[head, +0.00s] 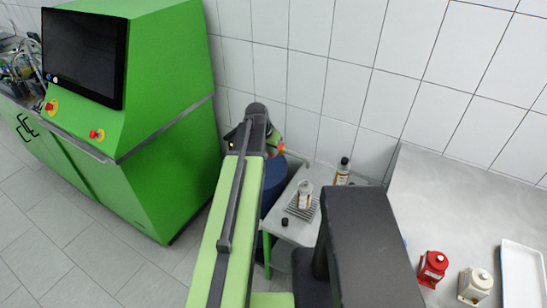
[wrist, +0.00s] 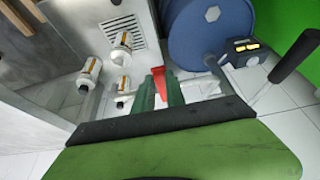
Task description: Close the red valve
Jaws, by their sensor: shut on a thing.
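The red valve's handle (wrist: 159,82) shows in the wrist view as a short red lever, upright in the picture. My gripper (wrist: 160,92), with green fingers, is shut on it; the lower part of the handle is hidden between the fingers. In the head view my arm reaches toward the wall and a small red-orange part (head: 281,147) shows beside its far end. My fingertips are mostly hidden there by the arm. The valve's body and the exact angle of the handle cannot be made out.
A blue tank (wrist: 212,38) with a pipe stands close by the gripper. A small table (head: 283,228) with bottles and a green cabinet (head: 165,120) flank my arm.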

